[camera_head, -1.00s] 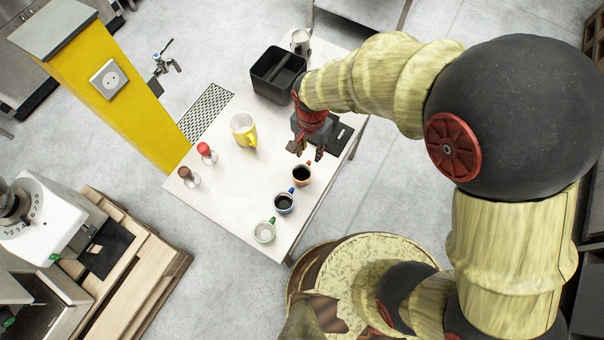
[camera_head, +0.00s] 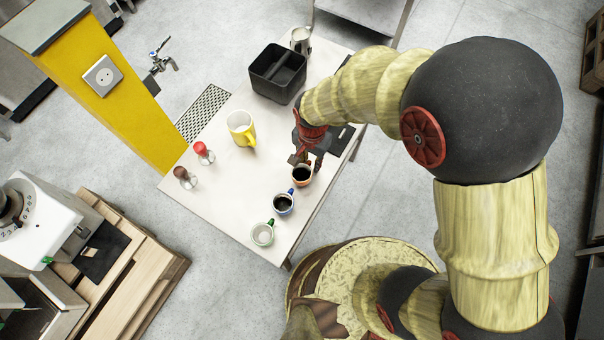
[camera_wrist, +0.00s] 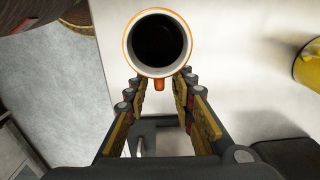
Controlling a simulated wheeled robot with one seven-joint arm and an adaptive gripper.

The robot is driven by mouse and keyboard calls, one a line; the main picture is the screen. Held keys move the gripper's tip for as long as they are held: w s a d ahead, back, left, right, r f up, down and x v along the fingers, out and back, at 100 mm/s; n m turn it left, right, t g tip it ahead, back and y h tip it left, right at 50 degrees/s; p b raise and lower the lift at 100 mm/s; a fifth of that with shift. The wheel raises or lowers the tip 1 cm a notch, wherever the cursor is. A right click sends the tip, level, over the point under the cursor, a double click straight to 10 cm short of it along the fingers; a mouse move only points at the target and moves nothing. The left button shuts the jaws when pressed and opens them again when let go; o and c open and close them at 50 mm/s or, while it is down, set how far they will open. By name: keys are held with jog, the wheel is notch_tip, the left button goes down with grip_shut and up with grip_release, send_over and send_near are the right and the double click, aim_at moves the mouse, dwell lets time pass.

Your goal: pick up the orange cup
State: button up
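The orange cup (camera_head: 302,176) stands upright on the white table, with dark contents inside. In the wrist view the orange cup (camera_wrist: 158,43) is at the top centre, its small orange handle pointing towards my gripper. My gripper (camera_head: 306,160) is right at the cup's far side in the head view. In the wrist view my gripper (camera_wrist: 161,92) is open, with one finger on each side of the handle. I cannot tell whether the fingers touch the cup.
A blue-handled cup (camera_head: 284,203) and a green-handled cup (camera_head: 263,233) stand close by towards the table's near corner. A yellow mug (camera_head: 240,128), red-topped tamper (camera_head: 204,153), brown-topped tamper (camera_head: 185,177), black bin (camera_head: 277,73) and metal pitcher (camera_head: 300,40) are also on the table (camera_head: 225,200).

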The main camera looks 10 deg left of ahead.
aim_at(305, 179)
grip_shut()
dwell(0.4)
jog(key=shift+r, duration=0.2)
dwell(0.3)
jog(key=shift+r+p, duration=0.75)
jog(key=shift+r, duration=0.35)
jog(key=s+a+r+p, duration=0.2)
jog(key=s+r+p, duration=0.3)
jog(key=s+r, duration=0.5)
jog(key=shift+s+a+r, duration=0.2)
jog(key=shift+s, duration=1.65)
